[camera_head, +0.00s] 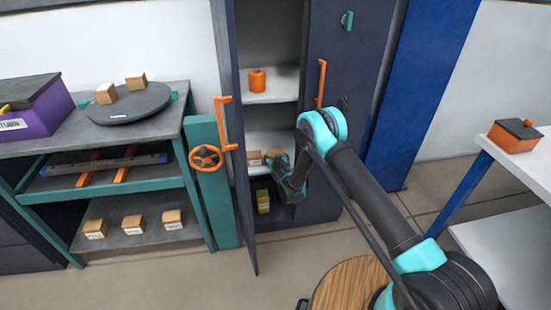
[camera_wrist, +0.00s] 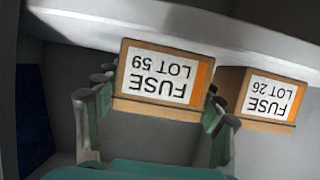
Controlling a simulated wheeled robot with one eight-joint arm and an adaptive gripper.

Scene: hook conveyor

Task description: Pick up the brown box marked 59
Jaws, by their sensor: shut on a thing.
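The brown box marked FUSE LOT 59 (camera_wrist: 160,76) is between the two fingers of my gripper (camera_wrist: 158,92), which is shut on it. Its label is upside down in the wrist view. In the head view the box (camera_head: 273,154) is at the middle shelf of the open cabinet, partly hidden by my gripper (camera_head: 279,161). A second brown box marked LOT 26 (camera_wrist: 265,98) is close beside it on the right in the wrist view, and on the left in the head view (camera_head: 254,158). I cannot tell whether the held box touches the shelf.
The cabinet door (camera_head: 236,130) stands open at the left, with orange handles. An orange container (camera_head: 257,80) is on the upper shelf and a yellow thing (camera_head: 263,200) is below. A shelved bench (camera_head: 150,130) with several boxes is left; a white table (camera_head: 520,165) is right.

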